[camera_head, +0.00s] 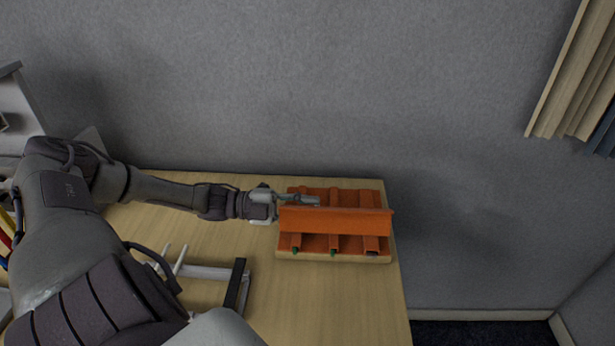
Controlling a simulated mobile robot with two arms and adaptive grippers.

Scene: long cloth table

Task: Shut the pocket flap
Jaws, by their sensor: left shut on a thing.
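An orange pocket piece (310,244) with several compartments lies on a pale board at the right end of the table. Its orange flap (345,222) runs across the middle and stands raised, with parts of the pocket piece showing behind and in front of it. My left gripper (308,200) reaches in from the left and is shut on the flap's upper edge near its left end. The fingertips are small here, and the exact grip is hard to make out. My right gripper is not in view.
The pale board (290,256) lies near the table's right edge. A white and black frame-like object (205,272) with upright prongs stands left of it on the wooden table (330,300). The grey wall is close behind. The table's front right is clear.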

